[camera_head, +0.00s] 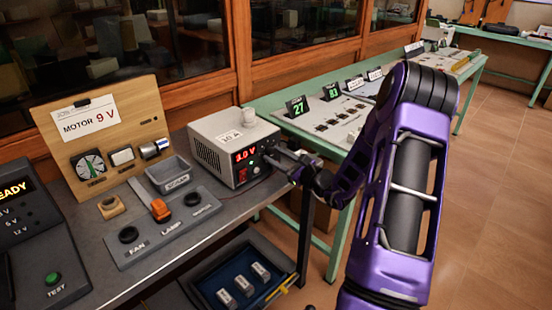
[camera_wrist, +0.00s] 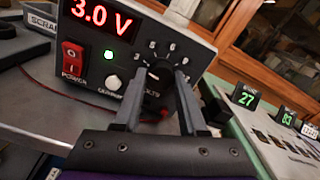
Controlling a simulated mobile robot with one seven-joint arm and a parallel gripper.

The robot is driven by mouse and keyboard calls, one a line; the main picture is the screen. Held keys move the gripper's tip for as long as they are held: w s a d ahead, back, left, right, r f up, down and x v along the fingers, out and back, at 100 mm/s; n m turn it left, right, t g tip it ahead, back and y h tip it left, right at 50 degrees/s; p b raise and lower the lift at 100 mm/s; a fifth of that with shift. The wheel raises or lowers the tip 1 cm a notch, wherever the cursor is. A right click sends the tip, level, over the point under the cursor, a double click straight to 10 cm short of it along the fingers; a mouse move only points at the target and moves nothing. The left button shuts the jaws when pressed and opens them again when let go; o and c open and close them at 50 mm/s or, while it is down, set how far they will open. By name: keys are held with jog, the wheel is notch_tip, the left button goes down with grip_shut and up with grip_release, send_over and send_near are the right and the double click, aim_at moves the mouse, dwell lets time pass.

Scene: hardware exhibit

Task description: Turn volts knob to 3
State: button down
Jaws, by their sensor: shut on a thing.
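The power supply (camera_head: 230,145) is a light grey box with a black front panel, on the grey bench. Its red display (camera_wrist: 100,15) reads 3.0 V. The volts knob (camera_wrist: 158,76) is a dark knob with a white pointer mark, ringed by small numbered marks, and partly hidden by my fingers. My gripper (camera_wrist: 160,85) has its two fingers on either side of the knob and is shut on it. In the head view my gripper (camera_head: 290,162) reaches the panel's right part from the right. A green light (camera_wrist: 108,56) glows beside a red power switch (camera_wrist: 72,60).
A board with a "MOTOR 9 V" card (camera_head: 90,122) stands at the left. A green table (camera_head: 300,125) with displays runs along the back right.

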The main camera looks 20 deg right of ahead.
dwell(0.4)
jog(key=shift+c, duration=2.3)
grip_release()
jog(key=p+v, duration=0.1)
jog(key=v, duration=1.6)
jog(key=shift+s, duration=0.25)
